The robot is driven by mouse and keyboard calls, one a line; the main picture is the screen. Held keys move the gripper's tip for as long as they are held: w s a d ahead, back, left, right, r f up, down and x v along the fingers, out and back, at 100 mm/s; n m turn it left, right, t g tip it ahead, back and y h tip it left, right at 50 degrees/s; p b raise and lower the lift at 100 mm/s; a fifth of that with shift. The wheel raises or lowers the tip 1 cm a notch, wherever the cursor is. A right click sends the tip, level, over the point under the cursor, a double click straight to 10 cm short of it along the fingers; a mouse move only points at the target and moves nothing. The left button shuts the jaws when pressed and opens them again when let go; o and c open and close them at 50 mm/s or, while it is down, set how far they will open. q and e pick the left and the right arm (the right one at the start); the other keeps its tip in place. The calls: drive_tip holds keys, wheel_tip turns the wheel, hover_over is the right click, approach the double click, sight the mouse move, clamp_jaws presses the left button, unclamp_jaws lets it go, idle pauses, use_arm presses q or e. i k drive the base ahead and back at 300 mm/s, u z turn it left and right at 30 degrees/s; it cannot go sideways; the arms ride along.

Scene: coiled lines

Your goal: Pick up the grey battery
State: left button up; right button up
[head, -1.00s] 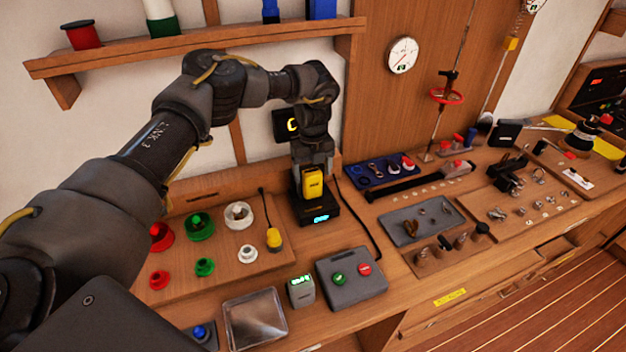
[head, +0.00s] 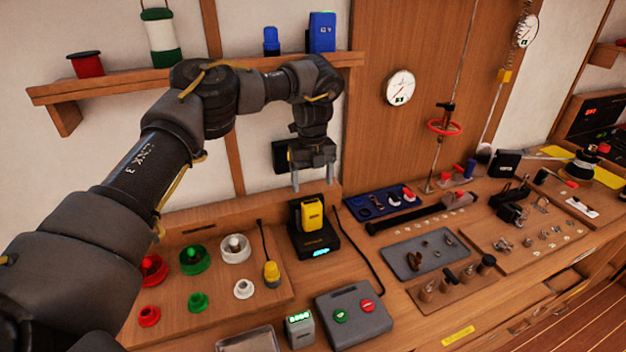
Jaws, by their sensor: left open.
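A small grey block with a lit green display (head: 300,329), which looks like the grey battery, stands upright on the bench near the bottom edge. My left gripper (head: 314,184) is open and empty, fingers pointing down, above a yellow battery (head: 312,214). The yellow battery stands in a black charger dock (head: 318,243) with a lit display. The gripper is clear of the yellow battery and well behind and above the grey block. My right gripper is not in view.
A grey box with green and red buttons (head: 354,316) stands right of the grey block. A clear tray (head: 247,341) lies to its left. A board with red, green and white pieces (head: 215,285) lies farther left. A shelf (head: 200,80) runs behind my arm.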

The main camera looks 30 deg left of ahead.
sight(299, 327)
drive_tip(key=k, duration=2)
